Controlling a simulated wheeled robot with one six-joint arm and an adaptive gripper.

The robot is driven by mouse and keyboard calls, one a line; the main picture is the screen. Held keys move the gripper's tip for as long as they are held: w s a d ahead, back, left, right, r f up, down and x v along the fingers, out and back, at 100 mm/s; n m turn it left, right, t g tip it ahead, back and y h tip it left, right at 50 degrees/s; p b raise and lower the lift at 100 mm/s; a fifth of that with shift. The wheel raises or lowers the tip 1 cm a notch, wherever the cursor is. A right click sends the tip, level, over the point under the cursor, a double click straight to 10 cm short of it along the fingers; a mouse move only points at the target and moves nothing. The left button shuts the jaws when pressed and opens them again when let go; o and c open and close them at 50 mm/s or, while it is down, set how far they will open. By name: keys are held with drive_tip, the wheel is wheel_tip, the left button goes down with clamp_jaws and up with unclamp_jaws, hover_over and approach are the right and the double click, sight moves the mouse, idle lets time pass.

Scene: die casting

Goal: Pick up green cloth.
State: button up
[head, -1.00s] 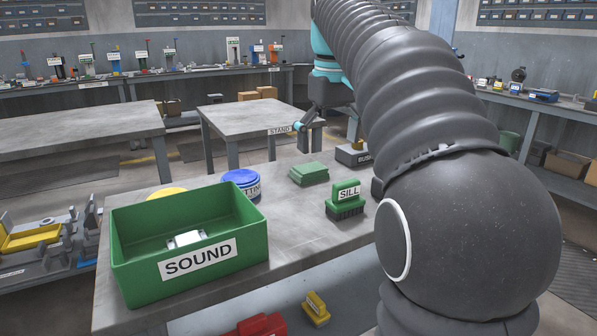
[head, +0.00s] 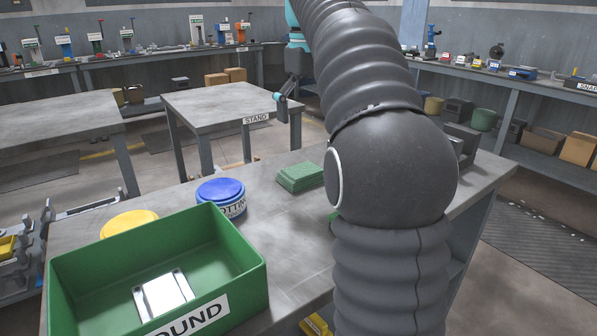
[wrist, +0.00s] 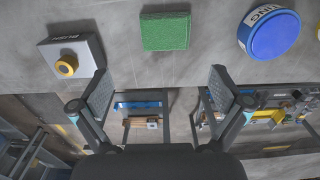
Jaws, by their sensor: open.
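The green cloth, a folded flat pad (head: 301,177), lies on the near grey table, right of the blue round tin (head: 221,196). In the wrist view the cloth (wrist: 165,31) is at the top centre, beyond my fingertips. My gripper (wrist: 160,85) is open, with its two fingers wide apart and nothing between them. The cloth lies apart from both fingers. In the head view my gripper (head: 284,97) shows small beyond the near table, partly hidden by my arm.
A green bin (head: 75,270) with a pale metal part stands at the front left. A yellow round lid (head: 128,222) is behind it. The wrist view shows a grey box with a yellow knob (wrist: 68,62) beside the cloth.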

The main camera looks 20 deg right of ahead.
drive_tip(key=b, duration=0.1)
hover_over(300, 169)
drive_tip(key=f, duration=0.5)
drive_tip(key=shift+s+d+f, duration=0.15)
drive_tip(key=shift+s+f, duration=0.1)
drive_tip(key=shift+f, duration=0.15)
drive_tip(key=shift+w+f+b, duration=0.2)
drive_tip(key=shift+f+b, duration=0.55)
drive_tip(key=shift+f, duration=2.45)
drive_tip(key=c, duration=0.8)
